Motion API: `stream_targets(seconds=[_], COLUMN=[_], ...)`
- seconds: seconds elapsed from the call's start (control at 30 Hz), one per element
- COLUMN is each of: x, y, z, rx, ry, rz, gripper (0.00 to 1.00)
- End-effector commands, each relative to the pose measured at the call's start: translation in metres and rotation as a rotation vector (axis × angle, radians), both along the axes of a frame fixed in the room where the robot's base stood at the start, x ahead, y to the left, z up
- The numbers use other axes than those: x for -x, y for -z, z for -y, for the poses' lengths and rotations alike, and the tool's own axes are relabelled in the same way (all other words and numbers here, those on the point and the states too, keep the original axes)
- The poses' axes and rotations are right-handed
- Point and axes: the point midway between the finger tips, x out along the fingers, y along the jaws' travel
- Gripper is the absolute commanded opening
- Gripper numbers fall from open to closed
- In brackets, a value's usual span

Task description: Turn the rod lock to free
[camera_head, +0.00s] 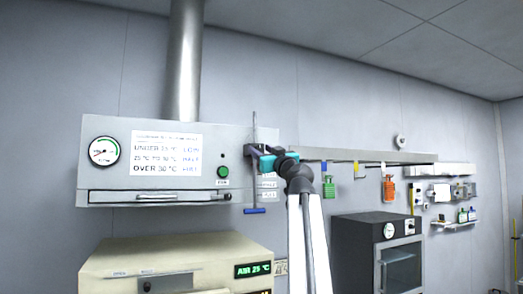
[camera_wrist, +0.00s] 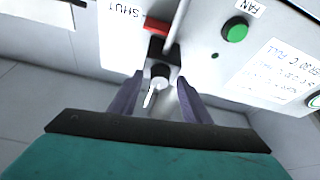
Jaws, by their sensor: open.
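The rod lock (camera_wrist: 160,72) is a dark block with a round knob and a small pale lever, seen in the wrist view on the metal rod (camera_wrist: 180,22). My gripper (camera_wrist: 158,82) is open, its two dark fingers on either side of the lock's knob and lever. I cannot tell whether they touch it. In the head view my gripper (camera_head: 262,154) is at the right end of the grey hood and hides most of the lock. The upright rod (camera_head: 254,126) shows above it, and its blue handle (camera_head: 255,211) below.
The hood (camera_head: 100,130) carries a gauge (camera_head: 104,151), a printed sign (camera_head: 166,154) and a green button (camera_head: 223,172). A red mark (camera_wrist: 156,24) and a partly cut-off label lie beside the rod. A beige oven (camera_head: 110,262) stands below.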

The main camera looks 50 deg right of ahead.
Motion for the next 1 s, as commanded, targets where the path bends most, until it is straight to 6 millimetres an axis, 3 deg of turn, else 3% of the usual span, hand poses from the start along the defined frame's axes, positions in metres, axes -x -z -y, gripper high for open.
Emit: stream_targets(seconds=[0.2,0.43,1.0], x=[-0.0001,0.0,-0.0003], y=[0.0005,0.0005,0.0006], z=[0.0,-0.0001,-0.0014], rx=[0.0,0.0,-0.07], ry=[0.0,0.0,-0.001], rz=[0.0,0.0,0.027], gripper=[0.42,0.03,0.02])
